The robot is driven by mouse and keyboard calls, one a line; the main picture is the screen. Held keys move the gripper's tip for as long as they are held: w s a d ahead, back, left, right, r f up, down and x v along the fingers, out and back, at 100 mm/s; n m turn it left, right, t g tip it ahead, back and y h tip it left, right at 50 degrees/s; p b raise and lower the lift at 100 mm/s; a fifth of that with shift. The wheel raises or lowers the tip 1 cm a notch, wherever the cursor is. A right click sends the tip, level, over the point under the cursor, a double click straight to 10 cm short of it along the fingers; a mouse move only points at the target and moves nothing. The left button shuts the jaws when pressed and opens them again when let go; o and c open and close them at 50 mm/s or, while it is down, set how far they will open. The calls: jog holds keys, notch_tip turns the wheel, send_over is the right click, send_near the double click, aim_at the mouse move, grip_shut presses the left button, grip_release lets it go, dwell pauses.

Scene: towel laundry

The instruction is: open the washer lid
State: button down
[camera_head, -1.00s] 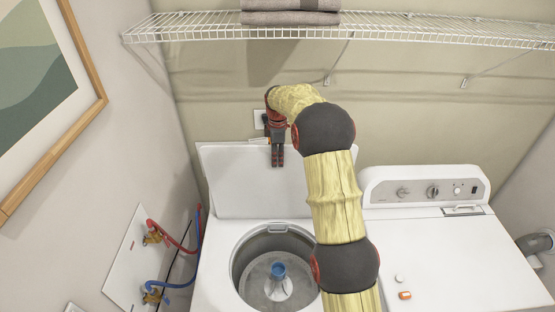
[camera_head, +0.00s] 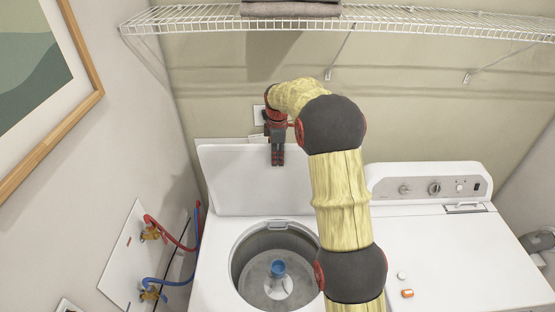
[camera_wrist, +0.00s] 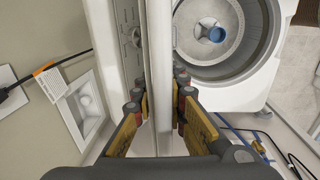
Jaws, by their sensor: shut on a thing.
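The white washer lid (camera_head: 225,180) stands raised and nearly upright at the back of the washer (camera_head: 211,262). The open top shows the round metal drum (camera_head: 248,275) with a blue-capped post (camera_head: 278,268) in it. My gripper (camera_head: 277,162) is at the lid's upper edge, right of its middle. In the wrist view, my gripper's fingers (camera_wrist: 160,88) lie on both sides of the lid's edge (camera_wrist: 160,45), shut on it. The washer's control panel is mostly hidden behind the lid, and my arm covers the washer's right side.
A white dryer (camera_head: 462,255) stands to the right, with a small orange item (camera_head: 407,293) on top. A wire shelf (camera_head: 400,22) with folded towels (camera_head: 290,9) hangs above. Red and blue hoses (camera_head: 180,283) and the wall are close on the left.

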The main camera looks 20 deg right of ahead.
jog(key=s+a+f+b, duration=0.1)
jog(key=s+a+b, duration=0.1)
jog(key=s, duration=0.3)
jog(key=shift+s+a+b, duration=0.15)
jog(key=shift+s+b, duration=0.2)
jog(key=shift+b, duration=0.4)
jog(key=shift+f, duration=0.1)
jog(key=c, duration=2)
grip_release()
jog(key=shift+c, duration=0.2)
jog(key=shift+o, duration=0.7)
jog(key=shift+r, duration=0.2)
